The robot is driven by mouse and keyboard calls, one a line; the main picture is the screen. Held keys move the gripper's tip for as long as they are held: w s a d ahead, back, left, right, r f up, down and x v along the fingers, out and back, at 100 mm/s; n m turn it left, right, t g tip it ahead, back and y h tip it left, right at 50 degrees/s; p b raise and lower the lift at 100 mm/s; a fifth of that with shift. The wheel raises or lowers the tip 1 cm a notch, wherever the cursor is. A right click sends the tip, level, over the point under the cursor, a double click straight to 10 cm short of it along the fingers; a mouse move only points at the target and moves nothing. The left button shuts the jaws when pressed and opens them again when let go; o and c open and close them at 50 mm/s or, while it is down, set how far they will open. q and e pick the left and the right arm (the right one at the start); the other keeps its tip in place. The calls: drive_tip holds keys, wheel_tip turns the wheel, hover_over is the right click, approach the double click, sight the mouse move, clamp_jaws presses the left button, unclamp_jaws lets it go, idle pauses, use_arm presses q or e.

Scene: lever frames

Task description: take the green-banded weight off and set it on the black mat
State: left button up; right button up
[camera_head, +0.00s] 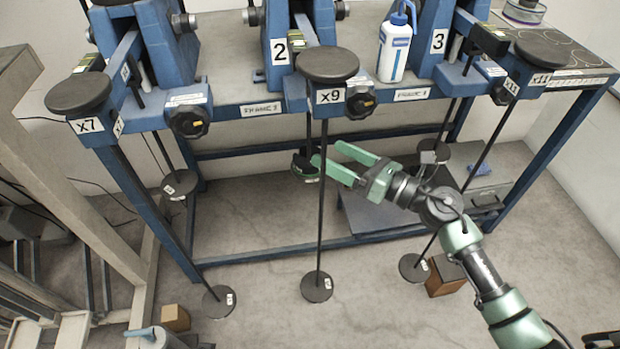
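The green-banded weight (301,168) is a dark disc with a green edge. It appears to hang low on a thin rod under the middle frame, marked 2, just left of the long x9 rod. My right gripper (327,152) reaches in from the right with its two green fingers spread apart. The tip of its nearer finger overlaps the weight's right side; I cannot tell whether they touch. Nothing shows held between the fingers. A black mat (546,50) with circle outlines lies on the bench at the upper right. My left gripper is not in view.
Long rods with dark end discs hang from the x7 (78,95), x9 (327,66) and x11 (543,53) lever ends. The x9 rod passes close to my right fingers. A white bottle (395,50) stands between frames 2 and 3. A blue rail (250,118) runs along the bench front.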

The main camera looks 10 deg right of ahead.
sight(309, 161)
drive_tip(key=w+a+f+n+b, duration=0.1)
drive_tip(key=w+f, duration=0.1)
drive_tip(key=w+a+f+n+h+b, duration=0.1)
drive_tip(key=w+f+b, duration=0.1)
drive_tip(key=f, duration=0.1)
drive_tip(key=w+a+f+n+g+b, duration=0.1)
drive_tip(key=w+f+n, duration=0.1)
drive_tip(key=f, duration=0.1)
drive_tip(key=shift+w+f+h, duration=0.15)
drive_tip(key=shift+f+h, duration=0.05)
drive_tip(key=shift+h, duration=0.1)
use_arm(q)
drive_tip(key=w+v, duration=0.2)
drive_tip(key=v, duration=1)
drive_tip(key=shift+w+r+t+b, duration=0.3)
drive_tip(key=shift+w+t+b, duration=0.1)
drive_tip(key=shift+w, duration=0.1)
use_arm(e)
drive_tip(key=shift+x, duration=1.1)
drive_tip(key=shift+d+f, duration=0.1)
drive_tip(key=shift+c, duration=0.3)
drive_tip(key=c, duration=1.5)
drive_tip(key=shift+w, duration=0.1)
clamp_jaws()
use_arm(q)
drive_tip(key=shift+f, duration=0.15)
use_arm(e)
drive_tip(key=shift+r, duration=0.3)
